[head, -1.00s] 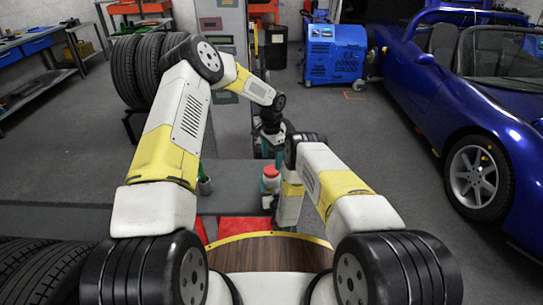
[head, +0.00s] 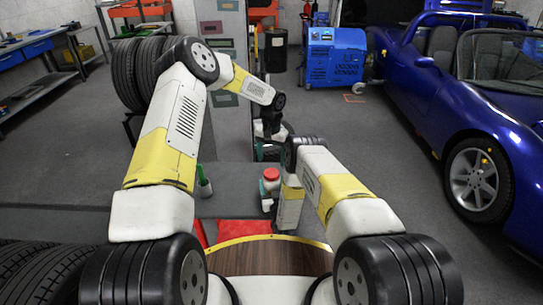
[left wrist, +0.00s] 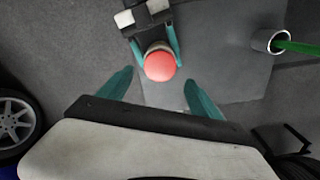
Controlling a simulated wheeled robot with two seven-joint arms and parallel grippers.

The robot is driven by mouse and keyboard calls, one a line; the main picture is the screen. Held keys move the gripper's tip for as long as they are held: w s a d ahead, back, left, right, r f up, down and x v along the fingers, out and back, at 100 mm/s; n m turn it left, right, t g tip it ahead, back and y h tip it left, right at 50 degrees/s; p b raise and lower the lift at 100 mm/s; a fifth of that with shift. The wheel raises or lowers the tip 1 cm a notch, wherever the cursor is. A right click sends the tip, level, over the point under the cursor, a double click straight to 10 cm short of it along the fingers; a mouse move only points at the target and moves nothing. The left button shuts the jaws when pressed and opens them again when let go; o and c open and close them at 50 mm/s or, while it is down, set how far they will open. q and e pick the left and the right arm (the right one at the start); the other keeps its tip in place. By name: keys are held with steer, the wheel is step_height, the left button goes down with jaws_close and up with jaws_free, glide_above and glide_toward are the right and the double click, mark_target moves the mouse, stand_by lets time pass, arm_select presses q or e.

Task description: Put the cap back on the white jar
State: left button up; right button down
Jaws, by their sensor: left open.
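The white jar (head: 268,188) stands upright over the grey bench, with the red cap (head: 271,174) on its top. In the left wrist view the round red cap (left wrist: 160,65) covers the jar mouth; whether it is fully seated I cannot tell. My right gripper (left wrist: 158,55) has its teal fingers on both sides of the jar and holds it. My left gripper (left wrist: 160,95) is open and empty, its teal fingers spread apart, clear of the cap.
A grey cup (head: 204,188) with a green-handled tool stands on the bench (head: 232,205) left of the jar. A red mat (head: 245,232) lies nearer. A blue car (head: 460,90) stands at the right and a blue machine (head: 335,55) at the back. The bench between cup and jar is clear.

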mark_target(271, 173)
arm_select(q)
step_height(271, 173, down, 7)
steer(key=shift+r, duration=0.1)
stand_by(0.4)
steer(key=c, duration=1.5)
steer(key=o, duration=1.6)
steer(key=shift+o, duration=0.2)
step_height(271, 173, up, 12)
